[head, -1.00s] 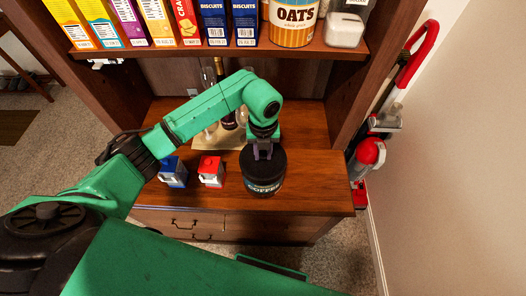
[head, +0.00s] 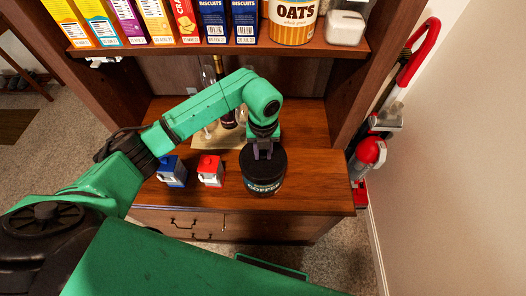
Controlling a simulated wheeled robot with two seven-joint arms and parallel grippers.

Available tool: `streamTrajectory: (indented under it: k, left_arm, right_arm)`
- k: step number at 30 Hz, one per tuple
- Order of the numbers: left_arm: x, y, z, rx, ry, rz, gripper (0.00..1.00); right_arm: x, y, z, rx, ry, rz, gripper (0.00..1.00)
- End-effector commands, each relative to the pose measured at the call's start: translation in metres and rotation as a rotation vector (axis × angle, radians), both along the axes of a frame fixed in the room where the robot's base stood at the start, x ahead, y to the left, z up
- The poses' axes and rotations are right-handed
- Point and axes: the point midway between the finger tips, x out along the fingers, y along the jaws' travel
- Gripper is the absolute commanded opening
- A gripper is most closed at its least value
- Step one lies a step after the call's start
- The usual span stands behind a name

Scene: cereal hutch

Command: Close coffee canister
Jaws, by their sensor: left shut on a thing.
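The coffee canister (head: 264,186) stands upright on the hutch counter, with its label facing me. Its round black lid (head: 262,166) sits on top of it and looks level; whether any gap is left beneath it I cannot tell. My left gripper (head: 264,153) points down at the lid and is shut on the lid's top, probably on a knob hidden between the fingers. My right gripper is not in view.
A blue box (head: 172,172) and a red-and-white box (head: 210,171) stand left of the canister. Bottles on a tray (head: 205,142) stand behind my arm. The shelf (head: 220,51) above holds cereal boxes and an oats tin (head: 293,20). The counter right of the canister is clear.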

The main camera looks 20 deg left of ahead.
Motion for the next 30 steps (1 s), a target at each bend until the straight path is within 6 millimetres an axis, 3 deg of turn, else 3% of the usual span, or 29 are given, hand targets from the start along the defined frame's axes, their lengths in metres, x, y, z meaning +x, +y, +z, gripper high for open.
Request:
streamTrajectory:
  k: [30]
  left_arm:
    - [-0.0001,0.0001,-0.0068,0.0,-0.001,0.0,0.0]
  right_arm:
    - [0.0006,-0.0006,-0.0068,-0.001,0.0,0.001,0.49]
